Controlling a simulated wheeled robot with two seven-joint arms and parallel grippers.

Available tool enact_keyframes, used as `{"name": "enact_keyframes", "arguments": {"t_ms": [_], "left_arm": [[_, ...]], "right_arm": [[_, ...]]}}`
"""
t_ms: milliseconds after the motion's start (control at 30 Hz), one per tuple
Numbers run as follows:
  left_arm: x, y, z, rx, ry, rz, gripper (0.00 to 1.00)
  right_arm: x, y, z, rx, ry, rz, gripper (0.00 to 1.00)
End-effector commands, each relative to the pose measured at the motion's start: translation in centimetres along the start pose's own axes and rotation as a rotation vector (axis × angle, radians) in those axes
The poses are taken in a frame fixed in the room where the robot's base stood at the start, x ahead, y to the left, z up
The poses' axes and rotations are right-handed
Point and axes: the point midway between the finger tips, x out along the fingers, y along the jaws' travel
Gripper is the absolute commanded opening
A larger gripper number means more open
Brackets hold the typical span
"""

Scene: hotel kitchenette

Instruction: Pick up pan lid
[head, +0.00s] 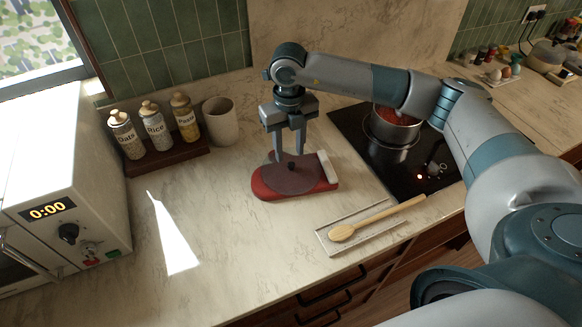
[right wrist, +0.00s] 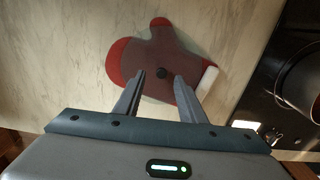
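My right gripper (head: 288,155) points down just above the lid. Its fingers are open, with a gap on each side of the knob in the right wrist view (right wrist: 160,76). My left gripper is not in view.
A pot of red sauce (head: 392,125) stands on the black cooktop (head: 352,128) at the right. A wooden spoon (head: 375,220) lies across a pale tray (head: 330,247) in front. Labelled jars (head: 154,126), a cup (head: 220,122) and a microwave (head: 60,170) stand at the left.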

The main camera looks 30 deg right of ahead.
Motion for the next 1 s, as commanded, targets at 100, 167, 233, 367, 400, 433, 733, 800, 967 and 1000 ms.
{"name": "enact_keyframes", "arguments": {"t_ms": [100,167,233,367,400,433,733,800,967,1000], "left_arm": [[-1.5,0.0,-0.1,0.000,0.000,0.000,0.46],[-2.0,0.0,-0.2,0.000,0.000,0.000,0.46],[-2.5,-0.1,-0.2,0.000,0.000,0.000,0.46],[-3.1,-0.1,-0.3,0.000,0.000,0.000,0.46],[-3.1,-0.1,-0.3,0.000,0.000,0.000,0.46],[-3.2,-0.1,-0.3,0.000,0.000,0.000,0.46],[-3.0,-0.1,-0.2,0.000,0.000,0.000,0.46],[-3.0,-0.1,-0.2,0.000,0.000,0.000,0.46],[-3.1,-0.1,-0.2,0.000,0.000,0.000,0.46],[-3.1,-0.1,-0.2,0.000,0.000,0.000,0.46]], "right_arm": [[0.7,-0.2,-0.2,0.001,0.005,-0.001,0.37],[1.3,-0.3,-0.3,0.001,0.004,0.000,0.37],[2.1,-0.4,-0.4,0.001,0.005,-0.001,0.37],[3.6,-0.3,-0.3,0.000,0.004,0.001,0.37],[3.9,-0.3,-0.3,0.000,0.003,0.000,0.37],[4.0,-0.4,-0.3,0.000,0.002,-0.001,0.37],[4.3,-0.3,-0.2,0.000,0.001,0.000,0.37],[4.3,-0.3,-0.2,0.000,0.001,0.000,0.37],[4.2,-0.3,-0.3,0.000,0.001,0.000,0.27],[4.2,-0.3,-0.2,0.000,0.001,0.000,0.18]]}}
